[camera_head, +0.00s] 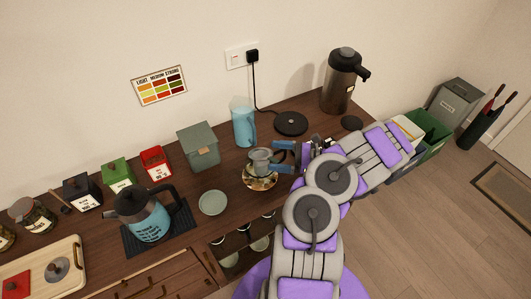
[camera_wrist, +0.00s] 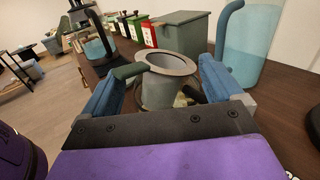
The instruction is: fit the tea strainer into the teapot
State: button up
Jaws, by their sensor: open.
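The grey tea strainer (camera_wrist: 168,88), a cup with a wide flat rim and a dark green tab, stands upright between my fingers in the wrist view. In the head view the strainer (camera_head: 261,158) stands on a round floral-patterned piece (camera_head: 262,180). My gripper (camera_head: 284,156) is open around it from the right; its blue fingers also show in the wrist view (camera_wrist: 158,82). I cannot tell whether either finger touches it. The teapot (camera_head: 149,224), pale blue with dark top, spout and handle, stands on a dark mat at the left. The inside of its top cannot be made out.
A pale green dish (camera_head: 213,203) lies between teapot and strainer. A blue jug (camera_head: 243,127) and grey-green box (camera_head: 199,147) stand behind. Several tins line the wall. A wooden board (camera_head: 70,267) is at far left, a steel flask (camera_head: 341,82) at back right.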

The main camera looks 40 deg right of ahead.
jog(key=p+v, duration=0.1)
jog(key=v, duration=1)
jog(key=shift+d, duration=0.3)
jog(key=shift+s, duration=0.1)
